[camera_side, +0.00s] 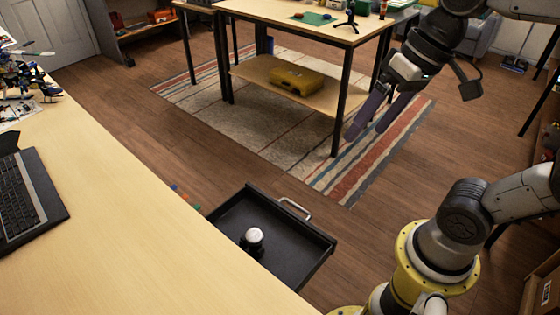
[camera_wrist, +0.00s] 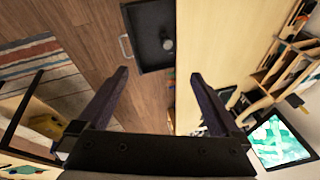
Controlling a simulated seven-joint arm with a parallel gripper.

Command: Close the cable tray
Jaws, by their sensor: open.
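The cable tray (camera_side: 232,209) is a black drawer that stands pulled out from under the edge of the light wooden desk. A silver handle (camera_side: 294,208) is on its front. A small white-topped round object (camera_side: 254,236) sits inside it. The tray (camera_wrist: 150,50) and its handle (camera_wrist: 125,46) also show at the top of the wrist view. My gripper (camera_side: 366,123) is open and empty, raised up and well apart from the tray, to its upper right in the side view. In the wrist view both fingers (camera_wrist: 160,78) are spread, with nothing between them.
The desk (camera_side: 120,200) carries a black keyboard (camera_side: 25,195) at left. Behind stands a worktable (camera_side: 290,14) with a yellow case (camera_side: 297,77) on its lower shelf. A striped rug (camera_side: 230,112) lies beneath. The floor in front of the handle is clear.

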